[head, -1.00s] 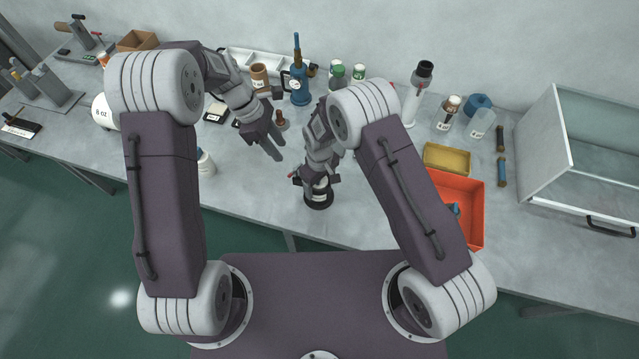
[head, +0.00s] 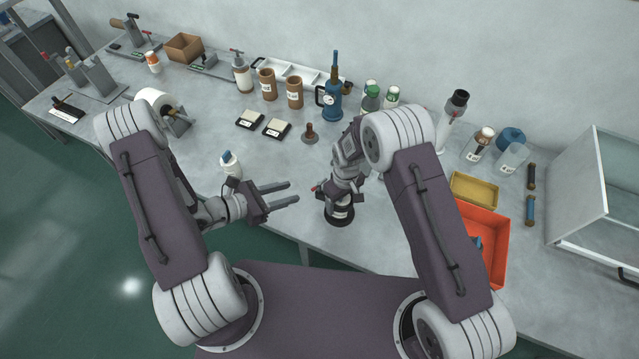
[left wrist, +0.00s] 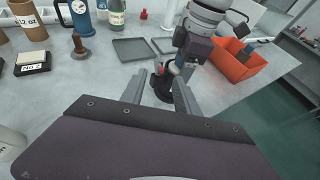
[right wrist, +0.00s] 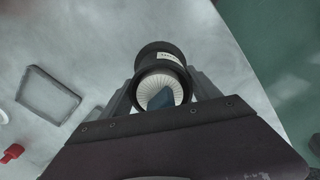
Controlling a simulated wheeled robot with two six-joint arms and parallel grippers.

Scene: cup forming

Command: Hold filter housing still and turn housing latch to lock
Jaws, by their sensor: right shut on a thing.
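The filter housing (head: 341,213) is a short black cylinder with a white label, upright near the table's front edge. In the right wrist view, the housing (right wrist: 160,55) shows a pale pleated ring inside and a blue piece (right wrist: 160,98) in front of it. My right gripper (head: 338,198) is shut on the housing, its fingers on either side. A small red part (head: 316,188) shows at the housing's left; I cannot tell whether it is the latch. My left gripper (head: 294,192) is open and empty, left of the housing, pointing at it. It also shows in the left wrist view (left wrist: 158,78).
A white bottle with a blue tip (head: 230,165) stands behind my left wrist. An orange-red bin (head: 487,225) and a yellow tray (head: 474,190) lie to the right. Table between the grippers is clear.

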